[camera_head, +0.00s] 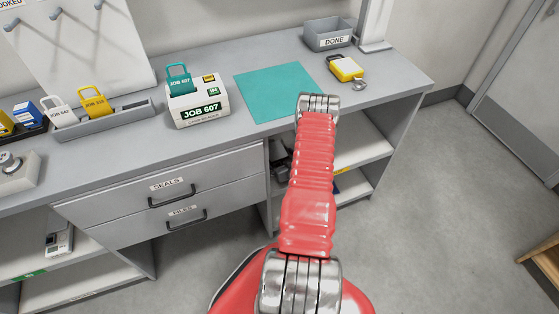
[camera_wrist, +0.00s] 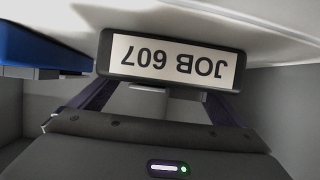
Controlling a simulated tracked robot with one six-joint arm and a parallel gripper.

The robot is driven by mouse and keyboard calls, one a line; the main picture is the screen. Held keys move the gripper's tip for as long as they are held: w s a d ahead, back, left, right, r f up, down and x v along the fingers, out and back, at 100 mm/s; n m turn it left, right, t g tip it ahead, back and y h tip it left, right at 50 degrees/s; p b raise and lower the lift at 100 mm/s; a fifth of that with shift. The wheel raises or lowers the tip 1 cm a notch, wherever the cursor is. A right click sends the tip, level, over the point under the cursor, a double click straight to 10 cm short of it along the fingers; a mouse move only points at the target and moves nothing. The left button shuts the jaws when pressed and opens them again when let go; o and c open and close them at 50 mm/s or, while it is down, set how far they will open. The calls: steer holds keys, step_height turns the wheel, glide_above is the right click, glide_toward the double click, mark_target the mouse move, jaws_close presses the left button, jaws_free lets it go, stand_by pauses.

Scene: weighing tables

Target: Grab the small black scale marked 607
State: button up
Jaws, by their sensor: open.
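The small black scale (camera_wrist: 180,62) shows upside down in the wrist view, with a white label reading JOB 607 in a black frame. My gripper (camera_wrist: 160,92) is open, with its dark fingers reaching toward the scale, one near each side of it. The fingertips are partly hidden behind the scale's front, so I cannot tell whether they touch it. In the head view my red arm reaches down in front of the bench, and I cannot make out the scale or the gripper clearly there.
A blue object (camera_wrist: 40,50) is close beside the scale at the left of the wrist view. The grey bench (camera_head: 232,66) has open shelves (camera_head: 360,150) below its right part. A white JOB 607 box (camera_head: 197,103) and a teal mat (camera_head: 277,90) are on top.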

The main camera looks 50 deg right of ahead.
mark_target(279, 157)
steer(key=shift+c, duration=0.4)
steer(key=c, duration=1.3)
steer(key=shift+r, duration=0.15)
steer(key=shift+c, duration=0.2)
steer(key=shift+r, duration=4.9)
